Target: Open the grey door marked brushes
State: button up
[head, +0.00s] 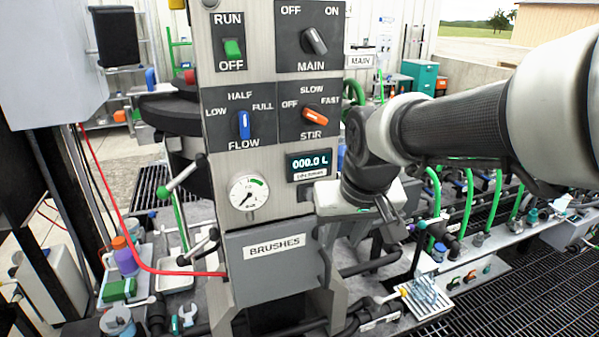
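The grey door (275,278) is at the bottom of the upright control panel, below the round gauge. It carries a white label reading BRUSHES. It looks closed, and I cannot clearly make out a handle on it. My arm reaches in from the right. My gripper (392,222) is right of the panel, a little above and to the right of the door, and apart from it. A dark finger part points down and to the right. The gripper is seen side-on, and the gap between its fingers is hidden.
The panel (217,158) bears several knobs and a display (309,166). Metal levers (196,243) stick out left of the door, and a red cable (150,266) runs there. Pipes and a white tray (426,298) lie to the right. Floor grating (510,310) is clear at lower right.

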aim_at(328, 267)
jog(key=b+x, duration=0.2)
jog(key=x, duration=1.6)
jog(key=shift+w+a+f, duration=0.15)
jog(key=shift+w, duration=0.15)
grip_shut()
